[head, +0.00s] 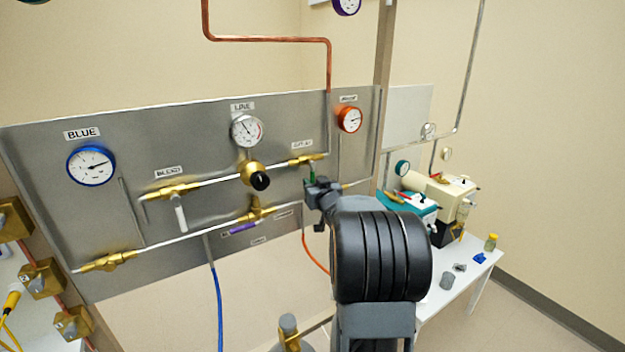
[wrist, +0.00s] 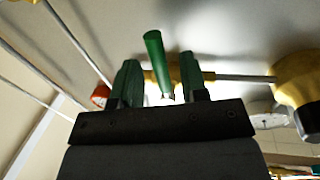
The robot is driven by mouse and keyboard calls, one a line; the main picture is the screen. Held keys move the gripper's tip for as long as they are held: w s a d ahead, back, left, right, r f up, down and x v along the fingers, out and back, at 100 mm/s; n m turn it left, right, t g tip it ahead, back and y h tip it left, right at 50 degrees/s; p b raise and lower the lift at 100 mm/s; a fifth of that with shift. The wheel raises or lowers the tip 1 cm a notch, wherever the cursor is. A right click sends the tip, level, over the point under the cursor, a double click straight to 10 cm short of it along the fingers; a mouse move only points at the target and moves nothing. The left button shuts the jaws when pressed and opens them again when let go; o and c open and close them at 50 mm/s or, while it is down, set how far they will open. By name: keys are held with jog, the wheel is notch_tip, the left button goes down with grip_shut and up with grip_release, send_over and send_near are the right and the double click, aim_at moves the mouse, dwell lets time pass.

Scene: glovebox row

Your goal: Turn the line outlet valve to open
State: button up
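The line outlet valve (head: 306,160) is a brass fitting on the grey panel, under a small label at the right end of the line pipe. Its green handle (head: 312,174) points down, across the pipe, partly hidden by my gripper (head: 318,187). In the wrist view the green handle (wrist: 155,52) stands between the two fingers of my gripper (wrist: 160,78). A gap shows on each side of it, so the gripper is open around the handle and not closed on it. Brass of the valve shows behind the fingers.
A brass regulator with a black knob (head: 260,181) sits left of the valve, below the LINE gauge (head: 247,130). An orange gauge (head: 350,119) is at the right. A white-handled valve (head: 181,215) and a purple-handled valve (head: 243,227) are on the same panel.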

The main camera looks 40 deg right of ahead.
jog(key=shift+x, duration=0.95)
jog(key=shift+c, duration=0.2)
grip_shut()
